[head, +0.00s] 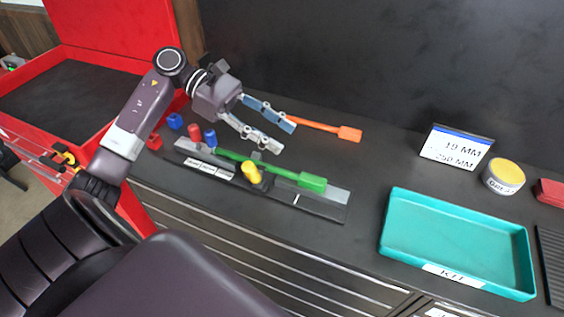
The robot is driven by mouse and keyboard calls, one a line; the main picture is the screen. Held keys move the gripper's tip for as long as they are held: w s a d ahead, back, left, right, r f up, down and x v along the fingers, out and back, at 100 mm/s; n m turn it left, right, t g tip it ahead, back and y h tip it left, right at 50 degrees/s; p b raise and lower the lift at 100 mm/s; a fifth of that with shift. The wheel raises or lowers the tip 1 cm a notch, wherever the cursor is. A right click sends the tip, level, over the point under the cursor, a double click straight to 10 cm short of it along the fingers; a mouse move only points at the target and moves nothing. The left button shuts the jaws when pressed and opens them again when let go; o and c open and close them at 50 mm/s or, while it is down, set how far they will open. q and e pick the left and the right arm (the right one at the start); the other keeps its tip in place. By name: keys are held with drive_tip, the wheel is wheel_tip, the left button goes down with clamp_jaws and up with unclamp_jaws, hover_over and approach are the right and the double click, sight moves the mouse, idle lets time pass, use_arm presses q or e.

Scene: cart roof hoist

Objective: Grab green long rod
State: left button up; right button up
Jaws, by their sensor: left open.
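The green long rod (312,181) lies along a grey and black holder strip (321,203) on the dark worktop, with its thick block end to the right. Its thin shaft runs left, and a yellow peg (251,172) stands in front of part of it. My left gripper (285,138) is open above and behind the rod, its two fingers pointing right. Nothing is between the fingers that I can see. An orange rod (347,133) lies behind the gripper, its left part hidden by a finger. My right gripper is not in view.
A teal tray (391,238) stands at the right, beside a sign (456,147) and a yellow-lidded tin (504,175). Red and blue pegs stand at the strip's left end, with small blocks nearby. A red cart (107,68) is at the far left.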

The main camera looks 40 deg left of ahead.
use_arm(q)
wheel_tip(320, 180, down, 2)
drive_tip(key=w, duration=0.1)
drive_tip(key=p, duration=0.3)
approach(303, 175)
drive_tip(key=x, duration=0.2)
drive_tip(key=shift+d+f, duration=0.1)
drive_tip(key=shift+d, duration=0.25)
drive_tip(key=shift+w+d+f, duration=0.25)
drive_tip(key=shift+d+f, duration=0.05)
drive_tip(key=shift+d, duration=0.2)
drive_tip(key=shift+d+f+p, duration=0.1)
drive_tip(key=shift+d+p, duration=0.2)
drive_tip(key=shift+p, duration=0.05)
drive_tip(key=p+x, duration=0.2)
drive_tip(key=x, duration=0.3)
drive_tip(key=shift+d+p, duration=0.1)
drive_tip(key=shift+p, duration=0.25)
drive_tip(key=shift+w+d, duration=0.1)
drive_tip(key=shift+d, duration=0.15)
drive_tip(key=shift+f, duration=0.2)
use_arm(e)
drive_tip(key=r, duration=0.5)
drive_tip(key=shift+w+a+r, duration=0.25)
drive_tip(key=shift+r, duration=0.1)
use_arm(q)
drive_tip(key=shift+c, duration=0.5)
clamp_jaws()
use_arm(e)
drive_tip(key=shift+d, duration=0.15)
